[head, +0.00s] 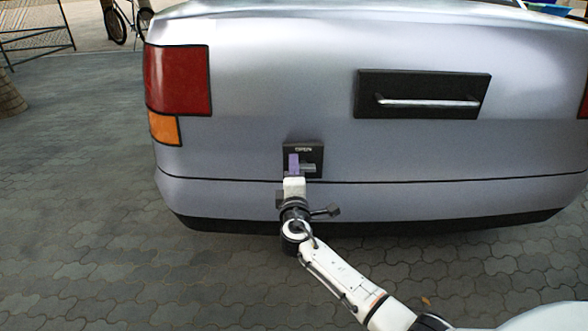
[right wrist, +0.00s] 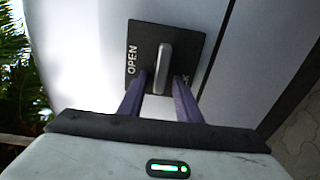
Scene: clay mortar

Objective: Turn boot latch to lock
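The boot latch is a black square plate (head: 316,153) low on the silver car's rear, with a grey lever (head: 308,168). The lever lies about level in the head view, below the word OPEN. In the right wrist view the lever (right wrist: 163,62) stands out from the plate (right wrist: 143,38), with OPEN on its left and a partly hidden label on its right. My right gripper (head: 293,160) is at the latch; in the wrist view its purple fingers (right wrist: 161,82) are apart on either side of the lever, with gaps visible. My left gripper is not in view.
A black panel with a silver bar handle (head: 430,102) is up and right of the latch. A red and orange tail light (head: 178,82) is at upper left. The bumper (head: 400,226) runs below. Paved ground (head: 80,200) at left is clear.

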